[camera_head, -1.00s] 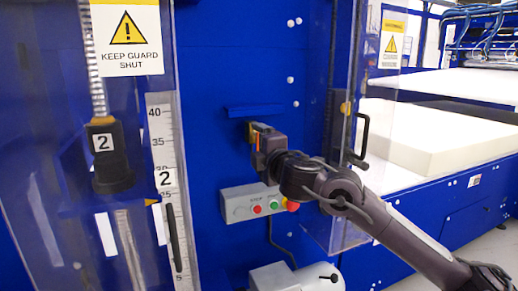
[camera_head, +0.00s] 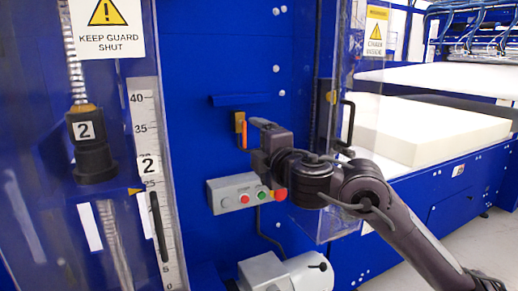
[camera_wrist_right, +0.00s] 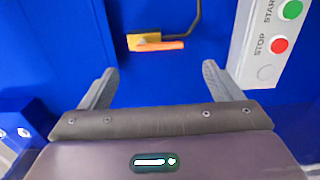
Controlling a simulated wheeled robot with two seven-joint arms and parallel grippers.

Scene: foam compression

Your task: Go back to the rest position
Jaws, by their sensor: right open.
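My right gripper (camera_head: 256,141) is in front of the blue machine panel, in the middle of the head view. In the right wrist view its two fingers (camera_wrist_right: 158,80) are spread apart with nothing between them. A small yellow switch with an orange lever (camera_head: 241,127) is on the panel, just left of the gripper. In the right wrist view the orange lever (camera_wrist_right: 160,45) lies ahead of the fingers, with a visible gap. My left gripper does not show.
A grey control box (camera_head: 232,195) with buttons and a red knob sits below the gripper. Clear guards stand on both sides; the left one carries a keep-shut sign (camera_head: 107,27). A white foam block (camera_head: 435,130) lies at right. A grey motor (camera_head: 285,273) is below.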

